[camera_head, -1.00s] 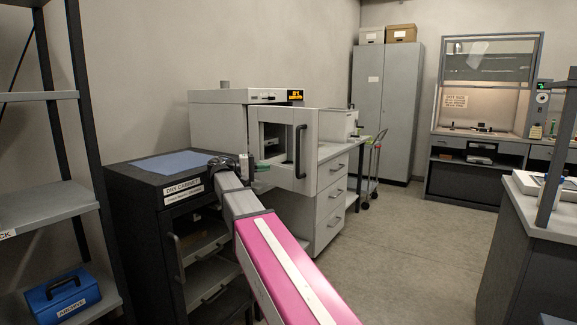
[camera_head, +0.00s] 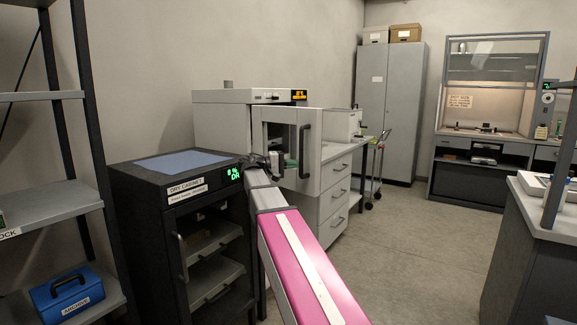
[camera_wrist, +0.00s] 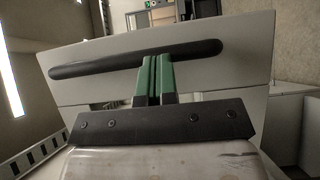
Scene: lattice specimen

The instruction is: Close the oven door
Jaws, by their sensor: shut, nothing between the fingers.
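The oven (camera_head: 222,118) is a light grey box on the drawer bench, with an orange display on top. Its door (camera_head: 313,122) stands open, swung out toward the room, with a window and a dark vertical handle (camera_head: 304,150). My gripper (camera_head: 284,163) is in front of the open door, partly hidden by my arm in the head view. In the wrist view my gripper (camera_wrist: 154,75) is shut and empty, its green fingers pointing at the dark door handle (camera_wrist: 110,66). The fingertips overlap the handle's lower edge; I cannot tell whether they touch it.
The black dry cabinet (camera_head: 150,215) with a blue mat on top stands left of my arm. A shelf rack (camera_head: 88,140) is at far left. A grey drawer bench (camera_head: 335,195) is under the oven. The floor (camera_head: 410,235) to the right is clear.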

